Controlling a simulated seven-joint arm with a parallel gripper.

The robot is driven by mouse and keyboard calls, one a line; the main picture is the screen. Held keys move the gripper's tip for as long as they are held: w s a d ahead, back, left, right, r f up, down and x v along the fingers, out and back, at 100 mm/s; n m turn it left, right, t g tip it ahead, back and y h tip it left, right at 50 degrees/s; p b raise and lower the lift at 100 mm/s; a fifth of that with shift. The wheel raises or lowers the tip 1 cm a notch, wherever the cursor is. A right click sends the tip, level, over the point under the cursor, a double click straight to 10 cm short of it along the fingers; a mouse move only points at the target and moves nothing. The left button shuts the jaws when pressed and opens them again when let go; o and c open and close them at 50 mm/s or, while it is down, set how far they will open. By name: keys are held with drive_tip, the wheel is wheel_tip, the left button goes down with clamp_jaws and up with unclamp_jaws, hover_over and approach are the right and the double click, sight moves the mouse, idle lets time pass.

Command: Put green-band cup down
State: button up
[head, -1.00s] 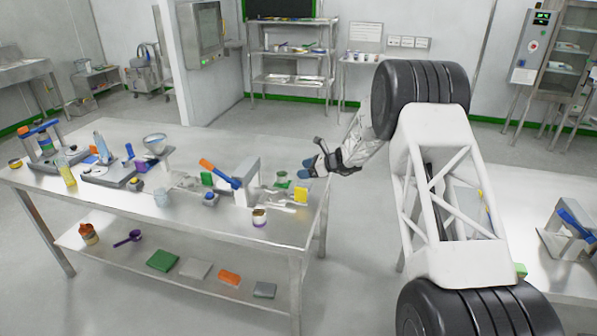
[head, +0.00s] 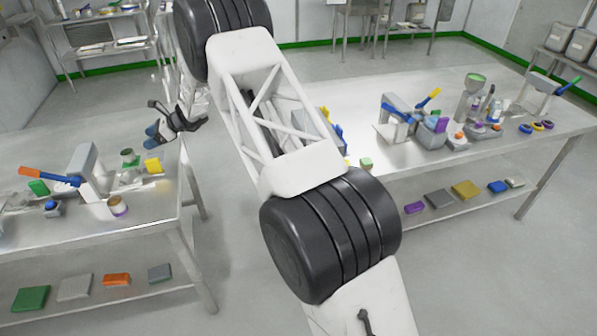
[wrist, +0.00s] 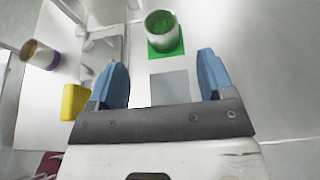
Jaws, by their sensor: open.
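The green-band cup (head: 128,155) stands near the right end of the left steel bench. In the wrist view the cup (wrist: 162,28) is upright on a green square (wrist: 167,52), ahead of my fingertips, with green showing inside. My gripper (head: 152,132) is above the bench's right end, up and to the right of the cup in the head view. In the wrist view my gripper (wrist: 163,75) has its two blue fingers wide apart, with nothing between them. It is apart from the cup. A grey square (wrist: 170,86) on the bench shows between the fingers.
A yellow block (head: 153,166) lies close to the cup. A purple-band cup (head: 118,207) stands nearer the front edge. A grey stand with a blue-orange lever (head: 80,168) is to the left. A second bench (head: 350,139) at right holds several tools.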

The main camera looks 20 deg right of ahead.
drive_tip(key=s+d+r+n+h, duration=0.3)
drive_tip(key=s+d+r+n, duration=0.2)
drive_tip(key=s+d+r, duration=0.9)
drive_tip(key=s+d+r+n+h, duration=0.45)
drive_tip(key=s+d+r, duration=0.6)
drive_tip(key=s, duration=0.65)
drive_tip(key=s+d+n+t+h, duration=0.1)
drive_tip(key=s+d+n+h, duration=0.1)
drive_tip(key=s+d, duration=0.4)
drive_tip(key=s+d+n+h, duration=0.2)
drive_tip(key=s+d, duration=0.4)
drive_tip(key=s, duration=1.1)
drive_tip(key=s+d+n+t+h, duration=0.1)
drive_tip(key=s+d+n, duration=0.3)
drive_tip(key=s, duration=0.8)
drive_tip(key=d+h, duration=0.1)
drive_tip(key=d, duration=0.1)
drive_tip(key=shift+s+d+t, duration=0.2)
drive_tip(key=shift+d+t, duration=0.1)
drive_tip(key=shift+d, duration=0.05)
drive_tip(key=shift+r, duration=0.1)
